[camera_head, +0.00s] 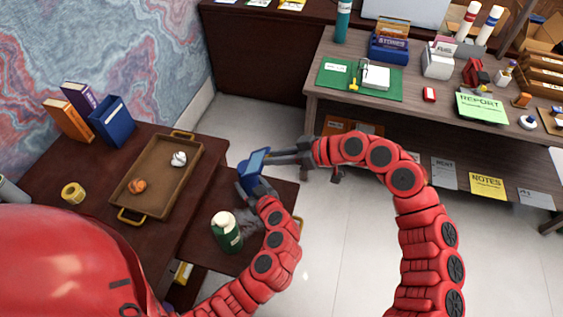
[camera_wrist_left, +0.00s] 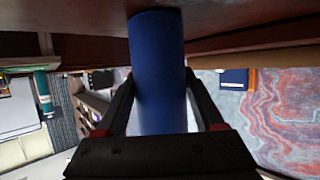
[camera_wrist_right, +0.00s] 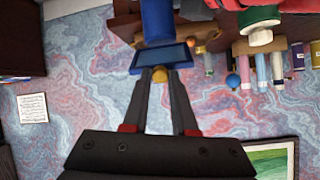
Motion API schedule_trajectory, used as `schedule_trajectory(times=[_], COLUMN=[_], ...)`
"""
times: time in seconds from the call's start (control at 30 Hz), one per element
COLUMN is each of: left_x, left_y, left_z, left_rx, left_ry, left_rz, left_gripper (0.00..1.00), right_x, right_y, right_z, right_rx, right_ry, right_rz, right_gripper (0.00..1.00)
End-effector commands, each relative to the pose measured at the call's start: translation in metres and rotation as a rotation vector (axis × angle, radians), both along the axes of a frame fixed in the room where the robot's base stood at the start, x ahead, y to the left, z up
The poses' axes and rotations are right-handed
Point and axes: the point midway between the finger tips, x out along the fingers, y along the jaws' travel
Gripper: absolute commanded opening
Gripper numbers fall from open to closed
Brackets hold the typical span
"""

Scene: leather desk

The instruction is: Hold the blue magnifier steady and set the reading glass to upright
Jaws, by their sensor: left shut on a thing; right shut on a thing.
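The blue magnifier (camera_head: 247,181) is held between my two grippers, over the lower dark surface in the head view. Its round blue body (camera_wrist_left: 158,70) fills the middle of the left wrist view. My left gripper (camera_wrist_left: 160,90) is shut on that body, one finger on each side. The reading glass (camera_wrist_right: 162,58) is a dark pane in a blue frame, seen beside the body in the right wrist view. It also shows tilted in the head view (camera_head: 256,163). My right gripper (camera_wrist_right: 160,72) is shut on its near edge. The fingertip contact is small and partly hidden.
A brown tray (camera_head: 190,146) with two crumpled balls lies on the dark desk at left. A green bottle (camera_head: 226,232) stands close to my left forearm. A cluttered grey desk (camera_head: 440,110) stands at upper right. Open floor (camera_head: 350,230) lies between the desks.

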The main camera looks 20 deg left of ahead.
Motion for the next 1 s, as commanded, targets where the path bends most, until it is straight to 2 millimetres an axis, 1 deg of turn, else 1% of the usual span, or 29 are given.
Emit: schedule_trajectory(times=[0.03,0.37,0.5,0.7,0.9,1.0], left_x=[0.000,0.001,0.001,0.000,0.000,0.000], left_y=[0.000,-0.001,-0.001,-0.001,-0.001,-0.001], left_z=[0.000,0.000,0.000,0.000,0.000,-0.001], left_rx=[0.000,0.000,0.000,-0.001,-0.002,-0.002], left_ry=[0.000,0.000,0.000,0.000,0.001,0.002], left_rz=[-0.001,-0.003,-0.004,-0.004,-0.003,-0.002], left_gripper=[0.00,0.00,0.00,0.00,0.00,0.00], right_x=[-0.001,-0.001,0.000,0.001,0.007,0.007], right_y=[0.007,0.035,0.046,0.057,0.068,0.070], right_z=[0.009,0.032,0.036,0.040,0.046,0.046], right_rx=[-0.035,-0.345,-0.463,-0.580,-0.651,-0.683], right_ry=[-0.007,-0.005,-0.001,0.002,-0.003,-0.003], right_rz=[0.008,0.005,0.001,0.000,-0.017,-0.018], right_gripper=[0.00,0.00,0.00,0.00,0.00,0.00])
